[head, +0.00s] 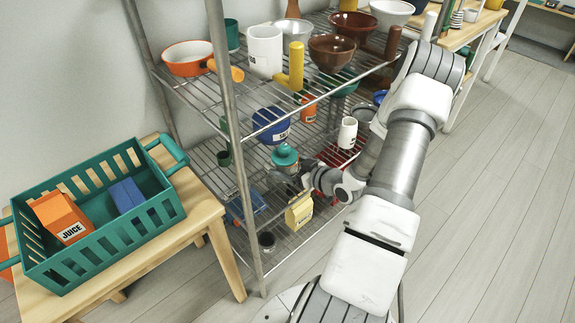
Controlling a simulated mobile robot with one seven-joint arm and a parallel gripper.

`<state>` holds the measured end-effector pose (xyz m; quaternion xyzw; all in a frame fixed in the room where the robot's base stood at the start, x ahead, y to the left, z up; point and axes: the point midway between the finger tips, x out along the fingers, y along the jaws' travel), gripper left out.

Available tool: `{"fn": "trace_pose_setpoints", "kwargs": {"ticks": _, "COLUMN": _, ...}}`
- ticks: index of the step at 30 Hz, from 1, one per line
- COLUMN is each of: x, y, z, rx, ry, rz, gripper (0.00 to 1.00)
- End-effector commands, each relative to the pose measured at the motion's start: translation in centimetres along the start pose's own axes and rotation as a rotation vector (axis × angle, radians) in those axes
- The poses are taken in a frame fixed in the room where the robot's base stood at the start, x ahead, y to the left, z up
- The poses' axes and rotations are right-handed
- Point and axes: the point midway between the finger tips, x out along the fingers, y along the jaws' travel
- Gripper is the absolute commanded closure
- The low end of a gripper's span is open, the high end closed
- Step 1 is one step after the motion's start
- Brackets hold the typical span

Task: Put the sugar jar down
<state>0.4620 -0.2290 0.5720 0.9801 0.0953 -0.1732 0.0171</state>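A jar with a teal lid (285,155), which I take to be the sugar jar, is upright at the middle level of the wire rack. No label on it can be read. My gripper (288,175) reaches in from the right, with its fingers at the jar's body just below the lid. It appears shut on the jar, though the fingertips are small and partly hidden. I cannot tell whether the jar's base touches the shelf (222,140).
A blue labelled container (270,124) stands behind the jar, a white cup (347,133) to its right. A yellow carton (299,210) is lower down. The rack post (232,130) stands left. A teal crate (85,250) sits on a wooden table (205,215).

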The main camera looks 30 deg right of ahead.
Motion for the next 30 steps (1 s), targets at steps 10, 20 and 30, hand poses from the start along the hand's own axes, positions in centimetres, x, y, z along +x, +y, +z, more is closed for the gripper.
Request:
{"fn": "trace_pose_setpoints", "kwargs": {"ticks": 10, "x": -1.9, "y": 0.1, "z": -0.5, "rx": 0.002, "ry": -0.002, "rz": 0.002, "gripper": 0.0}}
{"fn": "trace_pose_setpoints", "kwargs": {"ticks": 20, "x": -9.0, "y": 0.1, "z": -0.6, "rx": 0.003, "ry": -0.002, "rz": 0.003, "gripper": 0.0}}
{"fn": "trace_pose_setpoints", "kwargs": {"ticks": 30, "x": -12.1, "y": 0.0, "z": -0.3, "rx": 0.001, "ry": 0.0, "rz": 0.0, "gripper": 0.0}}
